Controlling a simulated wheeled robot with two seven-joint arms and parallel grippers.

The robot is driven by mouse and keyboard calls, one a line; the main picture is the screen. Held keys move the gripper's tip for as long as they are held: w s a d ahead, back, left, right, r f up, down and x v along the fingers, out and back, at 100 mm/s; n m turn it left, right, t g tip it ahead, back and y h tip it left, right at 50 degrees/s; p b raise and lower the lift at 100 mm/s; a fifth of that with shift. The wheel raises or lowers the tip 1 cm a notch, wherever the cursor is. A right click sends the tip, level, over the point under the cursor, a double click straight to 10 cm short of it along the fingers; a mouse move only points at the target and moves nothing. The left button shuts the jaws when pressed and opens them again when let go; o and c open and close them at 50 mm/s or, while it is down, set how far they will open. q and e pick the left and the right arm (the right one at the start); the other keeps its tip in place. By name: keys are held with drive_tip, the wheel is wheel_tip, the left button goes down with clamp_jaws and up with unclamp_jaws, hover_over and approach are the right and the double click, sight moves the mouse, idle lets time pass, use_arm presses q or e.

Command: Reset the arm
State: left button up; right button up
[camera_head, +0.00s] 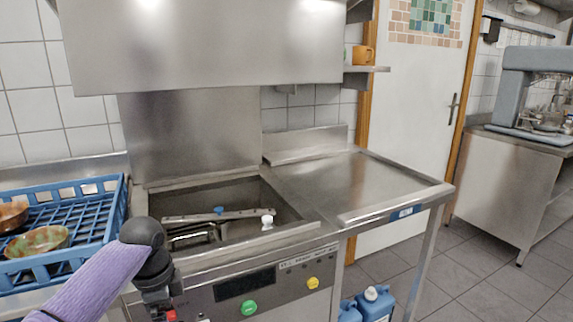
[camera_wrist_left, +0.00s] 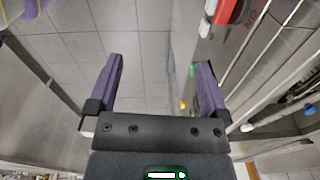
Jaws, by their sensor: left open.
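My left arm (camera_head: 105,275) comes in from the lower left of the head view, with a purple link and a black joint. It is in front of the left side of the dishwasher. In the left wrist view my left gripper (camera_wrist_left: 160,62) has its two purple fingers wide apart, with nothing between them. Grey floor tiles show beyond the fingers, and a steel machine front is close on the right. My right arm and gripper are in neither view.
The dishwasher (camera_head: 250,283) has its hood raised over an open basin. A blue rack (camera_head: 65,262) with bowls (camera_head: 38,241) is at left. A steel side table (camera_head: 340,185) is at right, above blue canisters (camera_head: 375,303). Open floor (camera_head: 490,270) lies farther right.

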use_arm(q)
drive_tip(key=s+d+f+n+p, duration=0.1)
drive_tip(key=s+f+n+p, duration=0.25)
drive_tip(key=s+f, duration=0.45)
drive_tip(key=s+f+n+p, duration=0.3)
drive_tip(key=s+f+p, duration=0.1)
drive_tip(key=f, duration=0.7)
drive_tip(key=s+d+f+n+p, duration=0.1)
drive_tip(key=s+f+n+p, duration=0.1)
drive_tip(key=s, duration=1.4)
drive_tip(key=s+d+f+n+p, duration=0.2)
drive_tip(key=s+f, duration=0.3)
drive_tip(key=s, duration=1.2)
drive_tip(key=shift+n+p, duration=0.45)
drive_tip(key=shift+p, duration=0.15)
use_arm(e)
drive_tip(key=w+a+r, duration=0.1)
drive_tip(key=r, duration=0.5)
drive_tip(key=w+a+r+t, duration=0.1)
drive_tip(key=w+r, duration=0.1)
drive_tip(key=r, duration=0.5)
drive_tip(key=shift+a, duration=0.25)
